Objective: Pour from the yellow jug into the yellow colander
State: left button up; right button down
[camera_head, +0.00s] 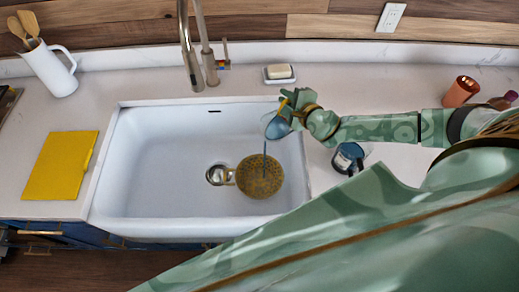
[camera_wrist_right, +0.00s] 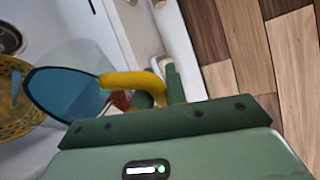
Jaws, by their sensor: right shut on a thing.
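The yellow colander (camera_head: 259,178) sits in the white sink basin, right of the drain; part of it shows at the left edge of the right wrist view (camera_wrist_right: 14,105). My right gripper (camera_head: 296,104) is shut on the jug's yellow handle (camera_wrist_right: 132,80) above the right side of the sink. The jug (camera_head: 278,128) has a see-through body with blue liquid (camera_wrist_right: 62,93) in it. It is tilted, and a thin blue stream (camera_head: 265,152) runs from it down into the colander. The left gripper is not in view.
The white sink (camera_head: 150,160) has free room left of the colander. A soap dish (camera_head: 279,79) and the tap (camera_head: 189,60) stand behind. A dark blue mug (camera_head: 347,160) stands right of the sink, under my right arm. A yellow mat (camera_head: 60,166) lies left.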

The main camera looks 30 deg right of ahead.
jog(key=shift+s+a+n, duration=0.2)
jog(key=shift+a+n, duration=0.3)
jog(key=shift+a, duration=0.1)
dwell(0.5)
jog(key=n+t+h+b, duration=0.1)
jog(key=b, duration=0.2)
send_over(273, 130)
jog(key=shift+w+d+f, duration=0.1)
jog(key=shift+d+f, duration=0.1)
jog(key=shift+f, duration=1)
jog(key=shift+w+d+f, duration=0.1)
jog(key=shift+d+f, duration=0.05)
jog(key=shift+f, duration=1.05)
jog(key=shift+s+a+p, duration=0.15)
jog(key=shift+a+p, duration=0.15)
jog(key=shift+p, duration=0.1)
jog(key=shift+a+f+n, duration=0.1)
jog(key=shift+n, duration=0.2)
